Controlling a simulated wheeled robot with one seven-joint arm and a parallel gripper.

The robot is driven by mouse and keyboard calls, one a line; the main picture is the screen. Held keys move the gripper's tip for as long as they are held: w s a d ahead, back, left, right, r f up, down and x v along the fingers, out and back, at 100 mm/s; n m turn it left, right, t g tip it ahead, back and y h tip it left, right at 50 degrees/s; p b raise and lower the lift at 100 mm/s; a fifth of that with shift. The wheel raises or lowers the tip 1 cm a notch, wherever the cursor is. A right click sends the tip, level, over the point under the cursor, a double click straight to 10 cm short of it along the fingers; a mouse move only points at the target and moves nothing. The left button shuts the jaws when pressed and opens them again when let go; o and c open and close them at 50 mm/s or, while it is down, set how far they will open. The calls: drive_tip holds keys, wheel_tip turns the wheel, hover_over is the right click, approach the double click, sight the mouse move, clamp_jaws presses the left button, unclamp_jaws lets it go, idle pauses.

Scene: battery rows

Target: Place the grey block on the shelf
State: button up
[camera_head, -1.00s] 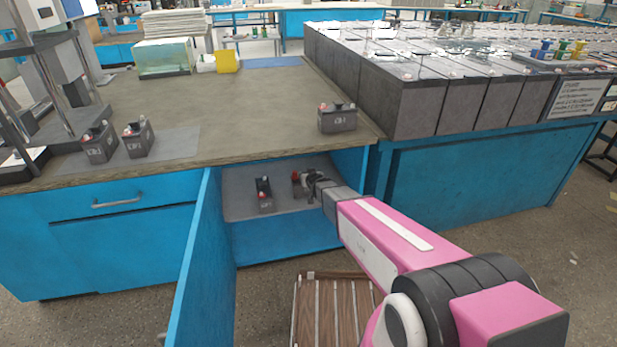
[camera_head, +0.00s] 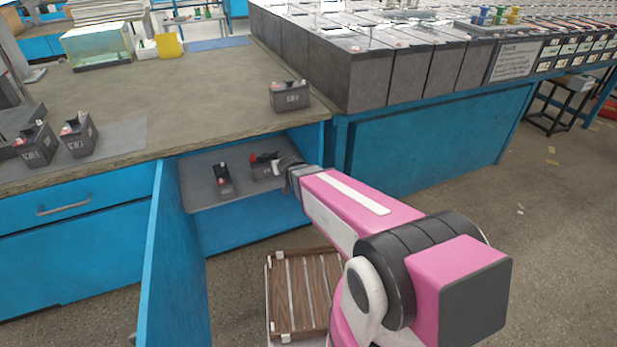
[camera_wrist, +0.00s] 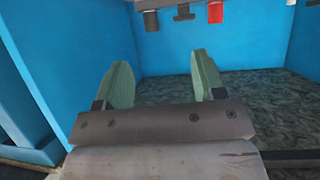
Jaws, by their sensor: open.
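Two grey blocks, batteries with red and black terminals, stand on the shelf (camera_head: 195,193) inside the open cabinet. One grey block (camera_head: 224,183) is at the left, apart from my gripper. The other grey block (camera_head: 263,171) is right beside my gripper (camera_head: 280,165), at its left. In the wrist view my gripper (camera_wrist: 158,85) is open, with two pale green fingers apart and nothing between them. Red and black terminals of a block (camera_wrist: 215,12) show at that view's top edge, beyond the fingertips. Whether the fingers touch the block cannot be told.
The open blue door (camera_head: 175,255) stands left of my arm. A wooden crate (camera_head: 270,300) is on the floor below. More grey batteries (camera_head: 290,96) (camera_head: 78,135) (camera_head: 35,145) stand on the bench top (camera_head: 190,100). Blue cabinet walls (camera_wrist: 165,45) surround my gripper.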

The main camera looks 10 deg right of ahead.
drive_tip(key=s+d+r+m+g+h, duration=0.1)
drive_tip(key=s+d+g, duration=0.5)
drive_tip(key=s+d, duration=0.2)
drive_tip(key=s+d+r+m+g+h, duration=0.1)
drive_tip(key=s+d+g, duration=0.5)
drive_tip(key=s, duration=0.7)
drive_tip(key=shift+d+r+m, duration=0.3)
drive_tip(key=shift+d+r, duration=0.2)
drive_tip(key=shift+d, duration=0.75)
